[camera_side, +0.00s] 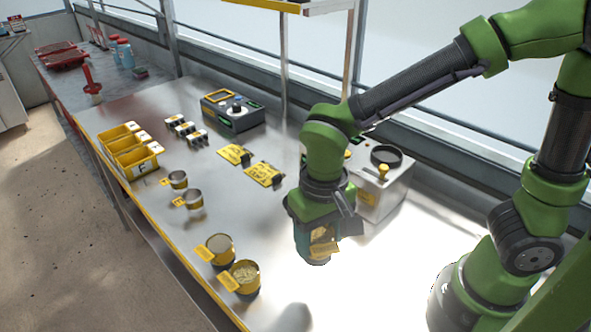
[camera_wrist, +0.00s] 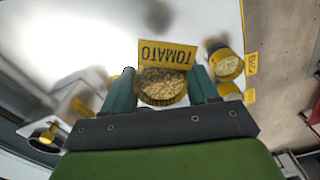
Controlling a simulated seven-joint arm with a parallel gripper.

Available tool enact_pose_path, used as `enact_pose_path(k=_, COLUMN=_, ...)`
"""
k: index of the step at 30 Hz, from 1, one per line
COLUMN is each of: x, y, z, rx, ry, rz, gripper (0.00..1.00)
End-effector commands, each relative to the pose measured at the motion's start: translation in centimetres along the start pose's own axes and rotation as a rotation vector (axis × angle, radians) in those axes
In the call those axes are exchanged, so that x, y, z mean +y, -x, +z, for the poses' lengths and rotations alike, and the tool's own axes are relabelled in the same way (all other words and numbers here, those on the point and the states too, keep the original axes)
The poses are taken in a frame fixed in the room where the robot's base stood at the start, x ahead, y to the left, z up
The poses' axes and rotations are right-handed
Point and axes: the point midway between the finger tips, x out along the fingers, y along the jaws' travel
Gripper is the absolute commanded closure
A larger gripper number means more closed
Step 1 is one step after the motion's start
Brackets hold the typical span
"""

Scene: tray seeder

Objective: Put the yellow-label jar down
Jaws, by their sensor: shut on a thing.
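My gripper (camera_side: 318,238) is shut on a jar with a yellow label (camera_side: 322,249), upright or nearly so, at the right part of the bench. In the wrist view the jar (camera_wrist: 162,88) sits between my two dark green fingers and is full of pale seeds. Its yellow label (camera_wrist: 166,54) reads TOMATO, upside down. The jar's base is close to the bench top; I cannot tell whether it touches. Two similar jars with yellow tags, one (camera_side: 219,246) behind the other (camera_side: 244,275), stand at the bench's front edge, apart from my gripper.
A grey machine (camera_side: 385,190) with a dark round opening stands close behind my gripper. Two yellow plates (camera_side: 234,153) (camera_side: 264,173) lie at mid bench. Two small cups (camera_side: 178,180) (camera_side: 193,198) and yellow bins (camera_side: 130,150) are further left. Bench around the held jar is clear.

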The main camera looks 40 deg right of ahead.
Motion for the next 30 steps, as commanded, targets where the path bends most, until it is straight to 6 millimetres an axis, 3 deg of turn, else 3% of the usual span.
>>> enact_pose_path(k=1, x=-2.2, y=-0.8, z=0.9, rx=-0.003, ry=0.067, rz=0.004, gripper=0.75)
enact_pose_path(k=3, x=-4.6, y=-1.6, z=1.7, rx=-0.002, ry=0.128, rz=0.002, gripper=0.75)
enact_pose_path(k=6, x=-7.1, y=-2.2, z=2.2, rx=-0.001, ry=0.178, rz=0.001, gripper=0.75)
enact_pose_path(k=9, x=-8.3, y=-2.1, z=1.6, rx=0.001, ry=0.181, rz=-0.001, gripper=0.75)
enact_pose_path(k=12, x=-8.7, y=-2.5, z=1.3, rx=-0.001, ry=0.179, rz=0.0, gripper=0.75)
enact_pose_path(k=30, x=-8.7, y=-9.8, z=1.2, rx=-0.001, ry=0.176, rz=0.001, gripper=0.75)
